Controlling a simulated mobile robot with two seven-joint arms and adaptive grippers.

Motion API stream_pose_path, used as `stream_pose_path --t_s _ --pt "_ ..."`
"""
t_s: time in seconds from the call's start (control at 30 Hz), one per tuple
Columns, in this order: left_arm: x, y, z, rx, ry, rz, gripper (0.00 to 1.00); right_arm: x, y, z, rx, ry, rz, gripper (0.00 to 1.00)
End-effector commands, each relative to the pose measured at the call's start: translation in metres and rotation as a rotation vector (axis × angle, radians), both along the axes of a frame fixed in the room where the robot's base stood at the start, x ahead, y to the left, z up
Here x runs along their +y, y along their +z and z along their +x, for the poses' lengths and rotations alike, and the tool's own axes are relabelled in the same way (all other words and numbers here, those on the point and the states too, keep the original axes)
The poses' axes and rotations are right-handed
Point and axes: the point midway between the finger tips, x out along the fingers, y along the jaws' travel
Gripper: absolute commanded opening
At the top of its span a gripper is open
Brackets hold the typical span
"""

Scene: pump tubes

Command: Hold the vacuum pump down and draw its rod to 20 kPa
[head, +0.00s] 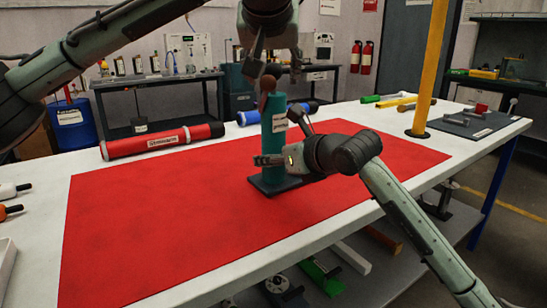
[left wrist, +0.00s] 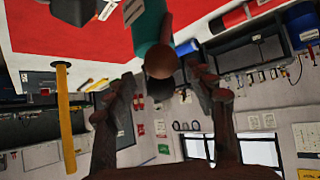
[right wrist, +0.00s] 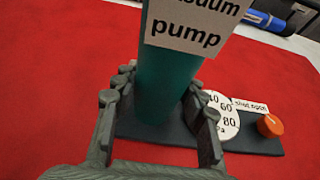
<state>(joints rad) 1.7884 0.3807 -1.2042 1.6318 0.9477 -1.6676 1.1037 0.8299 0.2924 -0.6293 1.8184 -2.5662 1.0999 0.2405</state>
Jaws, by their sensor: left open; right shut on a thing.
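The vacuum pump is a teal upright cylinder (head: 273,142) on a dark base plate (head: 263,188), standing on the red mat. A round brown rod handle (head: 268,83) tops it; it also shows in the left wrist view (left wrist: 160,62). My left gripper (head: 272,69) is open above the pump, its fingers on either side of the handle. My right gripper (head: 268,160) is shut on the lower pump body, seen between its fingers in the right wrist view (right wrist: 160,85). The gauge (right wrist: 218,116) is partly hidden by a finger; its needle cannot be read. An orange knob (right wrist: 270,125) sits beside a "shut open" label.
The red mat (head: 150,225) is mostly clear around the pump. A red tube (head: 162,141) and a blue tube (head: 250,117) lie behind it. A yellow post (head: 430,65) and a dark tray with metal parts (head: 452,126) stand at the right.

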Motion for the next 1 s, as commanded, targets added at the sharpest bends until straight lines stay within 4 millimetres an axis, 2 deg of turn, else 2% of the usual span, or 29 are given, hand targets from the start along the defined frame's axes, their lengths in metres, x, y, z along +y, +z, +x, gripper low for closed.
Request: stream_pose_path --t_s 0.2,0.6,1.0 --pt "-0.001 -0.013 0.015 0.001 -0.002 0.0 0.55 0.0 0.0 0.0 0.0 0.0 0.0 0.0" --pt "-0.001 -0.016 0.02 -0.001 -0.003 0.001 0.55 0.0 0.0 0.0 0.0 0.0 0.0 0.0" --pt "-0.001 -0.016 0.02 -0.001 -0.003 0.0 0.07 0.0 0.0 0.0 0.0 0.0 0.0 0.0"
